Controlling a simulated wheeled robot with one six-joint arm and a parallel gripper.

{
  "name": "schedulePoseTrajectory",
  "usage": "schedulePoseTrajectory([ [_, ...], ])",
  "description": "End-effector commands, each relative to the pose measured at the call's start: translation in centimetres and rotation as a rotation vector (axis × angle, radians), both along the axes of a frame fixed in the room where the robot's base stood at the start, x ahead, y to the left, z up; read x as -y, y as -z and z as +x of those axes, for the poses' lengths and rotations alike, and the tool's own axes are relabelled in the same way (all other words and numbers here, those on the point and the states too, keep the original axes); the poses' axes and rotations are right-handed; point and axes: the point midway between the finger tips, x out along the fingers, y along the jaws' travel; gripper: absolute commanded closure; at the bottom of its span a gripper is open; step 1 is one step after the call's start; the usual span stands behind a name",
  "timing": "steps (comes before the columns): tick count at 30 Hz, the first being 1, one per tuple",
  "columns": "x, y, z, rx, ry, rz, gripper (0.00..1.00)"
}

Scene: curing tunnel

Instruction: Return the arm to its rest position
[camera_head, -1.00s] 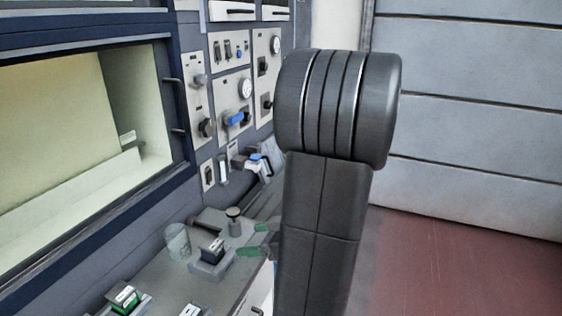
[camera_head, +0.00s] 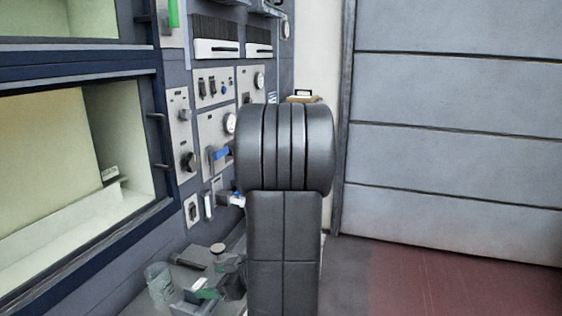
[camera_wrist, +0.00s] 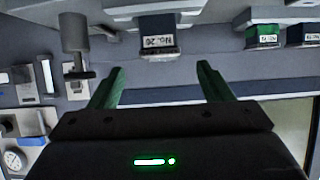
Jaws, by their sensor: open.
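My gripper (camera_wrist: 162,82) is open in the wrist view. Its two green fingers stand well apart with nothing between them. In the head view, my dark arm rises in front of the panel and hides part of the counter.
The wrist view, which looks upside down, shows a dark labelled block (camera_wrist: 157,42), a green labelled block (camera_wrist: 263,36) and a grey knobbed post (camera_wrist: 75,35). In the head view, a clear glass (camera_head: 160,286) stands on the counter beside the control panel (camera_head: 212,130).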

Motion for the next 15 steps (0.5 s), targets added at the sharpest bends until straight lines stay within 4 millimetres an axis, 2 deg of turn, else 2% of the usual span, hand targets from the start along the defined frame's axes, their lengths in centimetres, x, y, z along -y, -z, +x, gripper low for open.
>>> schedulePoseTrajectory([
  [6, -2.4, 1.3, 0.8, 0.000, -0.004, 0.000, 0.27],
  [15, -4.4, 2.4, 1.5, 0.000, -0.003, 0.000, 0.27],
])
